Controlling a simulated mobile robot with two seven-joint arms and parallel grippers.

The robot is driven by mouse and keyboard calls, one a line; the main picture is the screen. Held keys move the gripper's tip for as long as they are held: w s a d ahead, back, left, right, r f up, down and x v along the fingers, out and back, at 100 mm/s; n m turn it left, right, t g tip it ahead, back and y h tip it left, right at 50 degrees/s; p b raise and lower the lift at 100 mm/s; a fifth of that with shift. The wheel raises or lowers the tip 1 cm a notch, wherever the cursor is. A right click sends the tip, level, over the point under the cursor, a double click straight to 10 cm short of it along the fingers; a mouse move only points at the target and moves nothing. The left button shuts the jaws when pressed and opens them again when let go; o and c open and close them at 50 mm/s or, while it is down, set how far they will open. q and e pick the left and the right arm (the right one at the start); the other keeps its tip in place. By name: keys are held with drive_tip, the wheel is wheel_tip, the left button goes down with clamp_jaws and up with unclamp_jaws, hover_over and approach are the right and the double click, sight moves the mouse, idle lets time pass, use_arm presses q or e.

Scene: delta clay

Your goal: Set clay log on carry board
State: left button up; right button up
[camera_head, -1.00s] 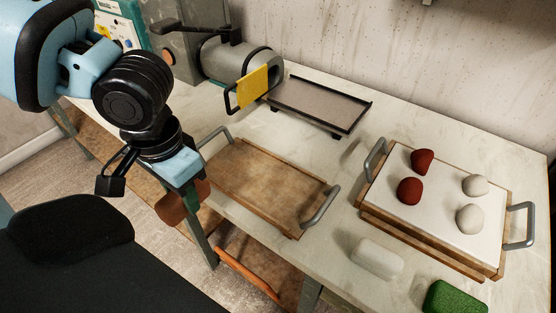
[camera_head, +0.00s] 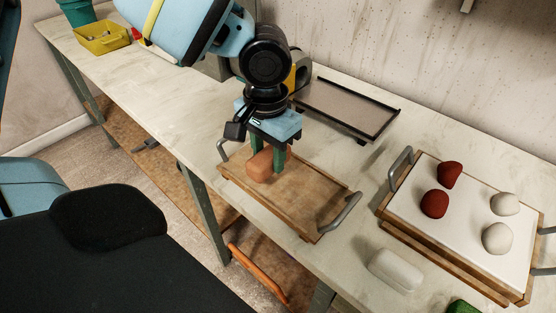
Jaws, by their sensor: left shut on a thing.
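The carry board (camera_head: 312,200) is a wooden tray with a grey handle at each end, lying on the white table. My left gripper (camera_head: 267,163) points down over the board's left part. It is shut on the clay log (camera_head: 260,167), a terracotta-orange block, held between green fingers. The log is over the board near its left handle; I cannot tell whether it touches the surface. My right gripper is not in view.
A white-topped board (camera_head: 470,220) with red and white clay lumps stands at the right. A white block (camera_head: 396,270) and a green block (camera_head: 463,307) lie at the front. A dark-edged tray (camera_head: 345,108) is behind, a yellow bin (camera_head: 103,38) far left.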

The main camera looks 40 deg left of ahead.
use_arm(q)
drive_tip(key=shift+w+d, duration=0.2)
drive_tip(key=shift+w, duration=0.7)
drive_tip(key=shift+w+f, duration=0.2)
drive_tip(key=shift+f, duration=1.6)
drive_tip(key=shift+f, duration=0.2)
drive_tip(key=o, duration=1.2)
drive_tip(key=shift+r, duration=0.1)
wheel_tip(320, 180, up, 12)
drive_tip(key=shift+r+p, duration=0.1)
drive_tip(key=shift+p, duration=0.4)
